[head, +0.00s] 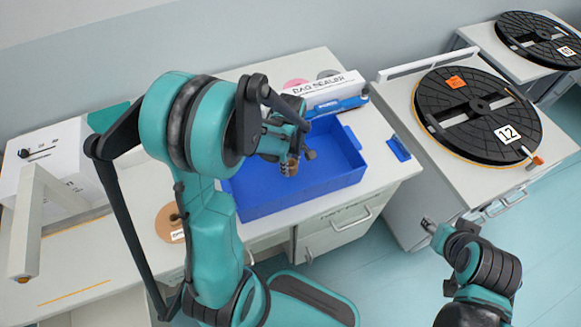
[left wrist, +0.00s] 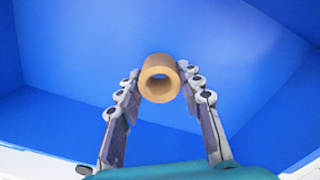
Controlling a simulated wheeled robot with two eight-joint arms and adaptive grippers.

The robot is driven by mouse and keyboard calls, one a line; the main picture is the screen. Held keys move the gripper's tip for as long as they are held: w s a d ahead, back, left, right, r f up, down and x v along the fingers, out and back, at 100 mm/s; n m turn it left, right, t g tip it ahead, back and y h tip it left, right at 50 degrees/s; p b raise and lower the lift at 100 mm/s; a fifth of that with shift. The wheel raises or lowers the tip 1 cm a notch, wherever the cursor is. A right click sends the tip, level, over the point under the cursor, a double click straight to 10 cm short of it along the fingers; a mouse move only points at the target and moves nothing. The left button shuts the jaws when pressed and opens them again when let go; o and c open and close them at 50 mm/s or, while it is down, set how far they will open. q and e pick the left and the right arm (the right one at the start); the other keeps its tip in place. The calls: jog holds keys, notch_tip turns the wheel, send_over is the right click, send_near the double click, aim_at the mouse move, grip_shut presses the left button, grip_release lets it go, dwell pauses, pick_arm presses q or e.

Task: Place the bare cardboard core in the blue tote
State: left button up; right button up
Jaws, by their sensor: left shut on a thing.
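The bare cardboard core (left wrist: 160,78) is a short tan tube, seen end-on between the fingertips of my left gripper (left wrist: 159,88) in the left wrist view. The gripper is shut on it. In the head view my left gripper (head: 290,166) is over the blue tote (head: 345,178), within its outline, with only a bit of brown core showing. Blue floor and walls fill the left wrist view behind the core; I cannot tell how far it is above the floor. My right gripper (head: 430,225) is at the lower right, away from the tote; its jaws are too small to judge.
A bag sealer box (head: 325,90) stands behind the tote. A large black reel marked 12 (head: 478,115) lies on the cabinet to the right. A brown disc (head: 170,222) lies left of the tote, partly behind my left arm.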

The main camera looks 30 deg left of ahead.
pick_arm(q)
jog(key=shift+f, duration=0.6)
jog(key=shift+f, duration=0.1)
jog(key=o, duration=0.9)
